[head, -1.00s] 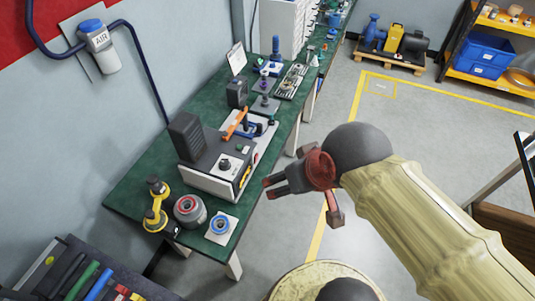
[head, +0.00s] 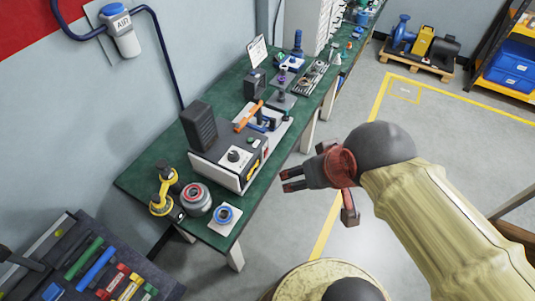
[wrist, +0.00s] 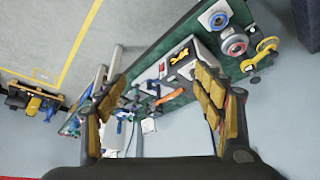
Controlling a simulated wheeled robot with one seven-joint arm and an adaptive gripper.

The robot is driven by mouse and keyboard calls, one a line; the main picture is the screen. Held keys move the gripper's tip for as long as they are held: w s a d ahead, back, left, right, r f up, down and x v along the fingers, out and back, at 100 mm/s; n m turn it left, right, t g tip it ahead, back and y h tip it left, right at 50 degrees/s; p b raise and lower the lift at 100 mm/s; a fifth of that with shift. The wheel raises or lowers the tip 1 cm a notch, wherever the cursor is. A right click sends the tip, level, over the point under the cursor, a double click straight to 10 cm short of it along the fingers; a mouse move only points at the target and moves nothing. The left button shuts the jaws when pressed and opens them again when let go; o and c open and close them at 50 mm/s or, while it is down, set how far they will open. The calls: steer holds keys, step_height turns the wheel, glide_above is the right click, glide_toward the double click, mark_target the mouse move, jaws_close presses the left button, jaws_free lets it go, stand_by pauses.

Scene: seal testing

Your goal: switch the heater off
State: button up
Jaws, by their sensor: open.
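The box-shaped heater (head: 213,171) stands on the green workbench in the head view. Its sloping top carries a round dial (head: 237,155) and small coloured controls beside it, too small to read. A dark upright block (head: 199,126) rises at its back. My gripper (head: 283,180) is to the right of the heater, in the air beyond the bench's front edge, apart from it and empty. In the wrist view my gripper (wrist: 153,85) has its two fingers wide apart. The right finger hides part of the bench around the heater there.
A grey-red ring part (head: 196,200), a blue ring on a plate (head: 224,217) and a yellow tool (head: 163,192) stand at the bench's near end. An orange-handled fixture (head: 248,117) is just behind the heater.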

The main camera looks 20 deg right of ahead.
jaws_close()
stand_by(0.8)
stand_by(1.3)
